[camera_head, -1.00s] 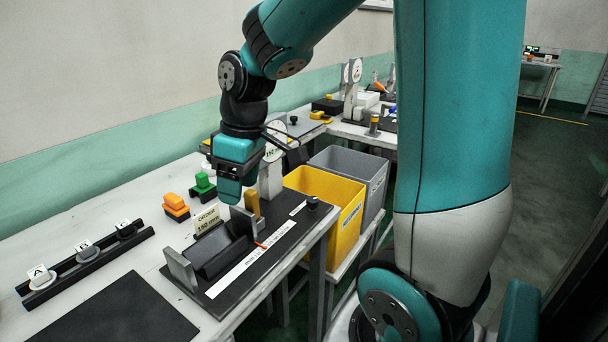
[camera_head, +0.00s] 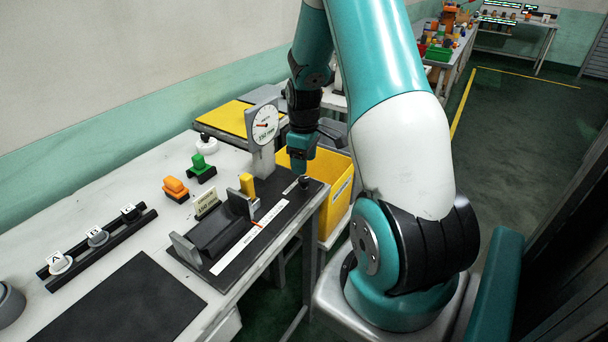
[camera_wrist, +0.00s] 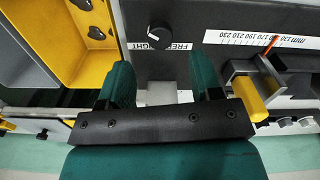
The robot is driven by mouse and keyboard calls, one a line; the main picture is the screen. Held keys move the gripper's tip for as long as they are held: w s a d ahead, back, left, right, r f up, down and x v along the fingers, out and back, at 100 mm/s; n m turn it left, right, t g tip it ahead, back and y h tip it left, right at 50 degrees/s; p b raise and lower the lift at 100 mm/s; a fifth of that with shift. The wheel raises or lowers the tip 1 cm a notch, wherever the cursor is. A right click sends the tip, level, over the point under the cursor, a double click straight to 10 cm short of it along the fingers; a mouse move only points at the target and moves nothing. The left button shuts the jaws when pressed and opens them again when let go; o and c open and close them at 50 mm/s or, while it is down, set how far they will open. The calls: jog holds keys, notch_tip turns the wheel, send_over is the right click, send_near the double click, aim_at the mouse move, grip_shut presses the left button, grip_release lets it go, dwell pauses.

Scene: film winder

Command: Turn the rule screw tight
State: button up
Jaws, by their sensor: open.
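The rule screw is a small black knob (camera_head: 304,183) at the right end of the dark rule base (camera_head: 285,207). In the wrist view the knob (camera_wrist: 159,35) has a pale mark and sits over a FREE/TIGHT label, partly covering its lettering. My gripper (camera_head: 301,169) is just above the knob in the head view, pointing down. In the wrist view my gripper's two green fingers (camera_wrist: 165,75) are open and empty, with the knob beyond their tips, roughly in line with the gap. The knob appears apart from the fingers.
The rule strip (camera_head: 248,240) with a red pointer, a yellow block (camera_head: 247,185) and a round dial gauge (camera_head: 264,123) stand to the left. A yellow bin (camera_head: 336,195) is beside the table edge. Orange and green blocks (camera_head: 202,166) lie farther left.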

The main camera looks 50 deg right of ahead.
aim_at(304, 179)
notch_tip(304, 179, down, 6)
jog(key=shift+r, duration=0.15)
jog(key=c, duration=0.9)
